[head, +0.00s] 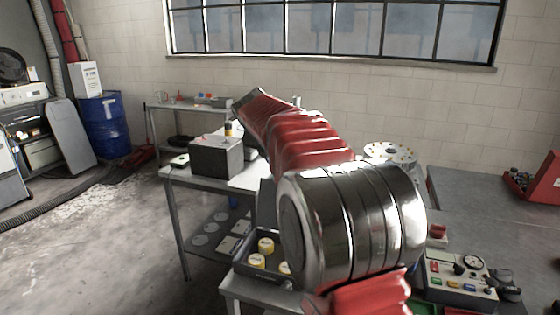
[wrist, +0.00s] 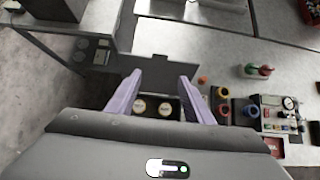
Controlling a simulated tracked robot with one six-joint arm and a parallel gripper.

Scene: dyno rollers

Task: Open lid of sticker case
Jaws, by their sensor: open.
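A dark open-topped case (head: 240,268) stands on a low grey bench at bottom centre of the head view, partly hidden by my arm. Round yellow-and-white pieces (head: 266,245) lie in it; they look like sticker rolls. In the wrist view the case (wrist: 151,117) shows between and beyond my fingers, with two round pieces visible. A flat dark panel (wrist: 160,69) stands raised at its far side and looks like its lid; whether it is hinged there I cannot tell. My gripper (wrist: 161,76) is open, its two purple fingers apart with nothing between them. My arm hides it in the head view.
A dark box (head: 216,158) stands on the table left of my arm. A control box with a gauge (head: 458,275) and small coloured parts lie to the right. A red bin (head: 540,182) is at the far right. Open floor lies left.

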